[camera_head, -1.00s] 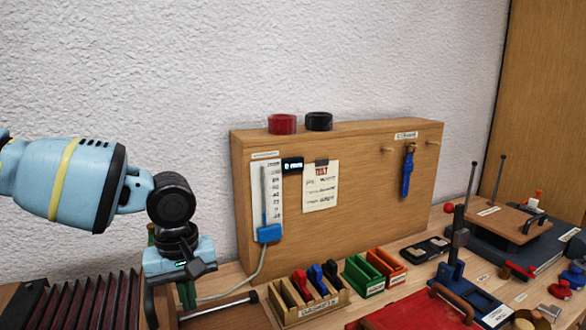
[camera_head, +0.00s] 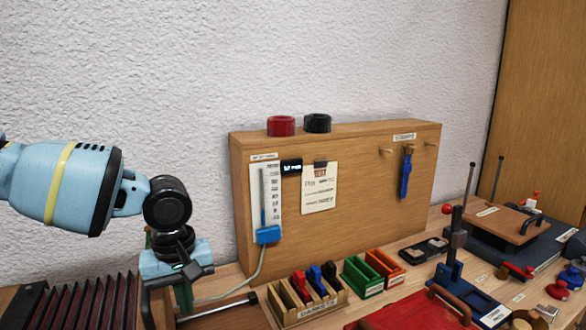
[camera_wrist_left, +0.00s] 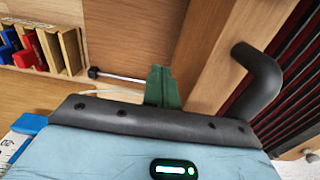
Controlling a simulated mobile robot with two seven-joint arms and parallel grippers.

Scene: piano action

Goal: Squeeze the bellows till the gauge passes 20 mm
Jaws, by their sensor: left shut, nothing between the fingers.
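The bellows (camera_head: 92,305) have dark red-brown pleats and lie at the lower left in the head view. In the left wrist view their pleats (camera_wrist_left: 290,85) show at the right, beside a wooden end board (camera_wrist_left: 222,62) with a black curved handle (camera_wrist_left: 262,75). Contact is unclear. My right gripper is out of view.
A rod (camera_head: 222,308) lies right of my left gripper. A wooden rack (camera_head: 310,313) with red, blue and black pieces stands beyond it. Green (camera_head: 362,278) and orange (camera_head: 386,268) bins, a red mat (camera_head: 405,312) and several fixtures crowd the bench to the right.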

